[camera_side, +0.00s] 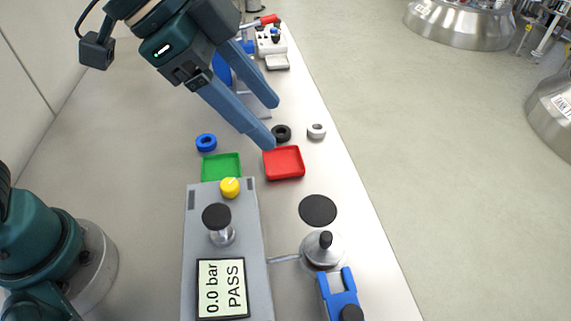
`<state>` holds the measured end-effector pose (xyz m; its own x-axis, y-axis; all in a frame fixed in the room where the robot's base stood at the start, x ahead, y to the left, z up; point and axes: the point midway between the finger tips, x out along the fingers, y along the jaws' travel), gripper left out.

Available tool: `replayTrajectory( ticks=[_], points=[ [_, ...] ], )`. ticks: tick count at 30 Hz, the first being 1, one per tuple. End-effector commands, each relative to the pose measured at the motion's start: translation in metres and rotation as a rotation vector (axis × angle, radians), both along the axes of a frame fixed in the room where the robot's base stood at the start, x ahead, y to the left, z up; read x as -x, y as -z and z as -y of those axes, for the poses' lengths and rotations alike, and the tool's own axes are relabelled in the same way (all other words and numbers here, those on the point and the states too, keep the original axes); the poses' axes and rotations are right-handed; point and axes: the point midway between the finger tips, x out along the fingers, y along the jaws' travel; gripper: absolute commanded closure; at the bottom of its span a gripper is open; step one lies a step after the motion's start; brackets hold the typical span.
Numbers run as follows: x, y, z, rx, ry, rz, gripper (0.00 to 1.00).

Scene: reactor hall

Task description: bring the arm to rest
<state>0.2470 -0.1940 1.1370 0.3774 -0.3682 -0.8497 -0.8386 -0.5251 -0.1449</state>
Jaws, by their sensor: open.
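My gripper (274,127) hangs in the upper middle of the side view, its two blue fingers spread apart with nothing between them. Its lower fingertip appears just above the back edge of a red tray (285,163); I cannot tell the exact height. A black ring (282,133) lies close to the fingertips, and a light grey ring (317,131) lies to its right. A blue ring (206,142) lies to the left, behind a green tray (220,167). Both trays look empty. Parts of the bench behind the gripper are hidden by it.
A grey test unit (253,245) with a yellow knob (229,187) and a display reading 0.0 bar PASS (222,288) stands in front. A metal fixture (322,250), black disc (317,210) and blue clamp (339,293) are to its right. The bench's left side is clear.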

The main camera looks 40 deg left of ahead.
Motion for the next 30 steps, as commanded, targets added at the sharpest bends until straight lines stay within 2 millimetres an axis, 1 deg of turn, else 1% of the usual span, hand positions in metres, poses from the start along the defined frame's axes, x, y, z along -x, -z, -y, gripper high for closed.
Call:
replayTrajectory(
  ticks=[1,3,6,9,12,15,18,23,30],
  points=[
    [0.003,-0.006,-0.023,0.009,-0.093,0.012,0.39],
    [0.010,-0.008,-0.051,0.018,-0.216,0.018,0.39],
    [0.024,-0.006,-0.087,0.032,-0.399,0.019,0.39],
    [0.042,0.003,-0.116,0.049,-0.580,0.011,0.39],
    [0.060,0.017,-0.137,0.066,-0.741,-0.007,0.39],
    [0.078,0.035,-0.149,0.080,-0.878,-0.044,0.39],
    [0.089,0.049,-0.153,0.084,-0.958,-0.100,0.39],
    [0.090,0.050,-0.154,0.108,-1.014,-0.117,0.39],
    [0.089,0.050,-0.153,0.110,-1.015,-0.117,0.39]
  ],
)
